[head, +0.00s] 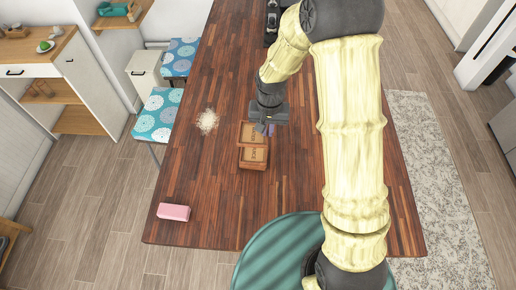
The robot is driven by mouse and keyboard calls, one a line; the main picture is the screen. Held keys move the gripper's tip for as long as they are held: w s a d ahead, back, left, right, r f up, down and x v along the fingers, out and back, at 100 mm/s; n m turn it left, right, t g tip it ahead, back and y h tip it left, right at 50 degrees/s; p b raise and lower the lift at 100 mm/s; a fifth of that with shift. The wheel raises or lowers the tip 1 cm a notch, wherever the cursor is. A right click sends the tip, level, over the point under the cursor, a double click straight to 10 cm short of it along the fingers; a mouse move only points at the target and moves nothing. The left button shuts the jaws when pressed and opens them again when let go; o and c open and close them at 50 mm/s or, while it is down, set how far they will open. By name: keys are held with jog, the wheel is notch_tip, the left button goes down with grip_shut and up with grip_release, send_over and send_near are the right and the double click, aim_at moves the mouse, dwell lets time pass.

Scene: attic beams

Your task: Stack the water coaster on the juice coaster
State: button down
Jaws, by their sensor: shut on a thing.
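Two square wooden coasters with dark lettering show near the middle of the table in the head view. The nearer coaster (253,159) appears thick, with lettering that looks like JUICE. The farther coaster (246,132) is at my gripper (267,127), just beyond the nearer one. Its lettering is too small to read surely. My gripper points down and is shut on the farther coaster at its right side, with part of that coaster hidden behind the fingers. I cannot tell whether the two coasters touch or how high the farther one is.
The dark-striped wooden table (205,180) is mostly clear. A pale heap of crumbs (207,121) lies left of the coasters. A pink block (173,212) lies near the front left edge. A dark object (271,22) stands at the far end. Blue patterned stools (158,115) stand left.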

notch_tip(320, 180, down, 5)
jog(key=shift+w+r+p, duration=0.1)
jog(key=shift+p, duration=0.75)
jog(key=shift+a+f, duration=0.1)
jog(key=shift+f, duration=0.2)
jog(key=shift+f, duration=0.1)
jog(key=f+p, duration=0.1)
jog(key=f, duration=0.2)
jog(key=shift+d+f+p, duration=0.2)
jog(key=shift+p, duration=0.1)
jog(key=shift+a+f, duration=0.1)
jog(key=shift+f, duration=0.2)
